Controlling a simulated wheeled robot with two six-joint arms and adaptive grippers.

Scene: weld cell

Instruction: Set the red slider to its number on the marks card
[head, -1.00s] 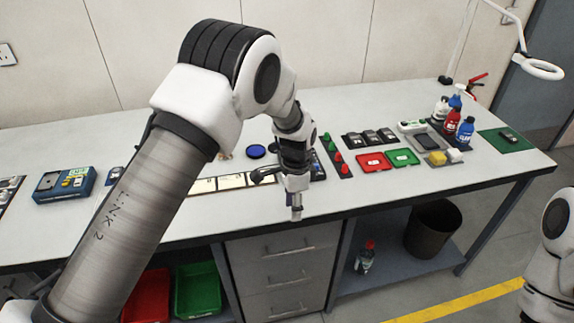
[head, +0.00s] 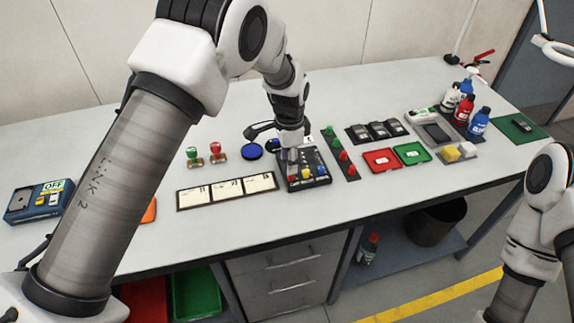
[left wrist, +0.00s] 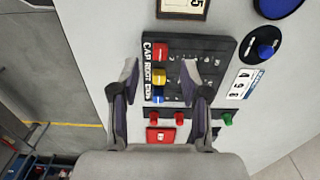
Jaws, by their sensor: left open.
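The black slider panel (head: 316,181) lies on the bench, with red (head: 292,177), yellow (head: 306,174) and blue knobs at its front end. In the left wrist view the red slider (left wrist: 160,51), yellow slider (left wrist: 159,76) and blue slider (left wrist: 158,96) sit in a row at the panel's lettered end. My left gripper (head: 290,154) is open above the panel. Its fingertips (left wrist: 159,66) spread either side of the red and yellow knobs in the picture; contact cannot be told. The marks card (left wrist: 245,84), white with a blue edge, lies beside the panel with handwritten digits. My right gripper is out of view.
A strip with red pegs (head: 344,155) and a green peg lies right of the panel. Beyond it are a red tray (head: 381,161) and a green tray (head: 412,154). A row of white cards (head: 227,189) lies left. A blue disc (head: 252,150) is behind.

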